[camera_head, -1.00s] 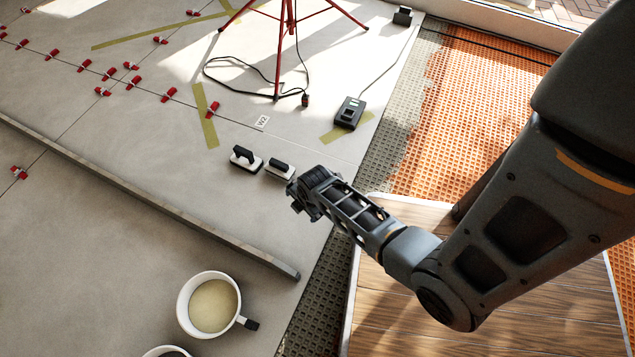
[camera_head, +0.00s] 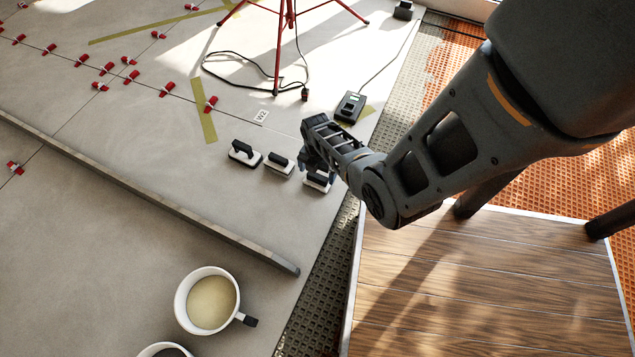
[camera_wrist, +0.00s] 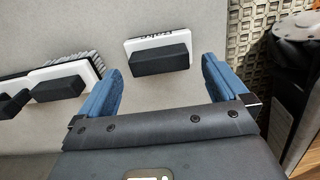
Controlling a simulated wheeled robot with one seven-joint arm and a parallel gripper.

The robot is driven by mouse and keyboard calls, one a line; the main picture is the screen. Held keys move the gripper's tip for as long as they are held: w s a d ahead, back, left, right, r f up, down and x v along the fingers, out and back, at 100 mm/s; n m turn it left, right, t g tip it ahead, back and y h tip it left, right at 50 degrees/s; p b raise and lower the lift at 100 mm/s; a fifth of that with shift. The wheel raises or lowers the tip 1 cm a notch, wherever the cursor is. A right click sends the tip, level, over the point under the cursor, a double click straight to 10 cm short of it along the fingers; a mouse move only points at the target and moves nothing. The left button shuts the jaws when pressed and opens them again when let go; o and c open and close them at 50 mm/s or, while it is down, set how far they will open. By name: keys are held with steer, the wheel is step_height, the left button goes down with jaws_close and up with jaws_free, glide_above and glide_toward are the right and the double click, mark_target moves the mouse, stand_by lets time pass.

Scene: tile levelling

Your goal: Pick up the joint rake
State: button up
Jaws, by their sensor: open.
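Three similar hand tools with black handles and white bases stand in a row on the grey tiles: a left one (camera_head: 243,153), a middle one (camera_head: 279,163) and a right one (camera_head: 317,181). The neighbouring tool (camera_wrist: 66,80) shows bristles. My gripper (camera_wrist: 161,68) is open, its blue fingers on either side of the right tool's near side, not closed on it. In the head view my gripper (camera_head: 316,162) partly hides that tool.
A red tripod (camera_head: 278,60) with a cable and a black device (camera_head: 350,107) stand behind. A long grey bar (camera_head: 150,194) lies left, and a white bucket (camera_head: 207,300) stands in front. The wooden platform (camera_head: 480,290) at right is bare.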

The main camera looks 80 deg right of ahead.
mark_target(317, 176)
step_height(317, 176, down, 4)
steer(key=shift+d+r+b, duration=0.15)
steer(key=shift+r+b, duration=0.1)
steer(key=shift+b, duration=0.75)
steer(key=c, duration=0.9)
